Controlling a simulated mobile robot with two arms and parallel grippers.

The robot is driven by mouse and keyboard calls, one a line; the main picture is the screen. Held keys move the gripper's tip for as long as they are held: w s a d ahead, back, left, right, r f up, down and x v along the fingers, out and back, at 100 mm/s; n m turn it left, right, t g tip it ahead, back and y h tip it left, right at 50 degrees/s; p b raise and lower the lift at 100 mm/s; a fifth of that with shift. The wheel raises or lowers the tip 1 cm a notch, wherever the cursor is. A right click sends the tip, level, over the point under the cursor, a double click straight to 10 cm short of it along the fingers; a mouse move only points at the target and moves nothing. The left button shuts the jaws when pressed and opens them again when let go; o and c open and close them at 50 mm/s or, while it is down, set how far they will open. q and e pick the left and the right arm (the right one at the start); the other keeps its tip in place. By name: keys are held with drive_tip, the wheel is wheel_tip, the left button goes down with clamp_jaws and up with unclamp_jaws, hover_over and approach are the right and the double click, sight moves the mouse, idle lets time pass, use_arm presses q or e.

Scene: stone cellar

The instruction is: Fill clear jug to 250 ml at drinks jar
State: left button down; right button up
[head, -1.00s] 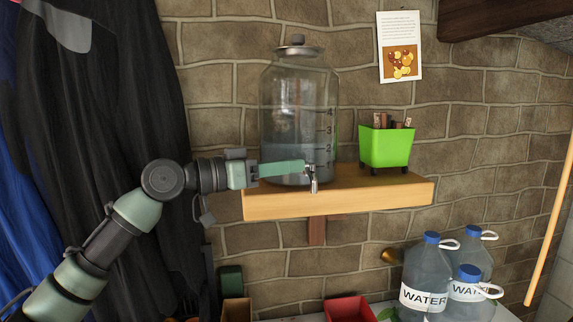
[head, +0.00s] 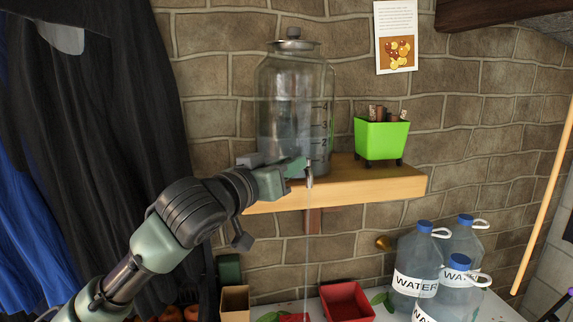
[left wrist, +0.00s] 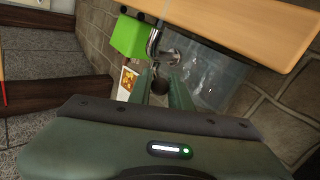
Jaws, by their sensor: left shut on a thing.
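The drinks jar (head: 292,100) is a tall clear glass jar with a metal lid and level marks, standing on a wooden shelf with liquid inside. Its metal tap (head: 310,176) sticks out over the shelf's front edge, and the tap also shows in the left wrist view (left wrist: 154,44). My left gripper (head: 300,167) is at the tap, shut on its dark knob (left wrist: 160,86). A thin stream of liquid (head: 307,250) falls from the tap to the bottom of the head view. The clear jug does not show in either view. My right gripper is out of view.
The wooden shelf (head: 400,187) also bears a green pot (head: 381,140) of corks. Below are a red bin (head: 346,302), a tan box (head: 234,301) and several water bottles (head: 415,262). Dark coats (head: 100,150) hang at the left.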

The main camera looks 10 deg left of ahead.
use_arm(q)
drive_tip(key=shift+s+d+n+y, duration=0.1)
drive_tip(key=shift+d+n+y, duration=0.05)
drive_tip(key=shift+n+y, duration=0.25)
drive_tip(key=c, duration=1.3)
unclamp_jaws()
drive_tip(key=b+v, duration=0.2)
drive_tip(key=v, duration=0.5)
drive_tip(key=shift+s+f+b, duration=0.15)
drive_tip(key=shift+s+b, duration=0.15)
drive_tip(key=shift+s, duration=0.05)
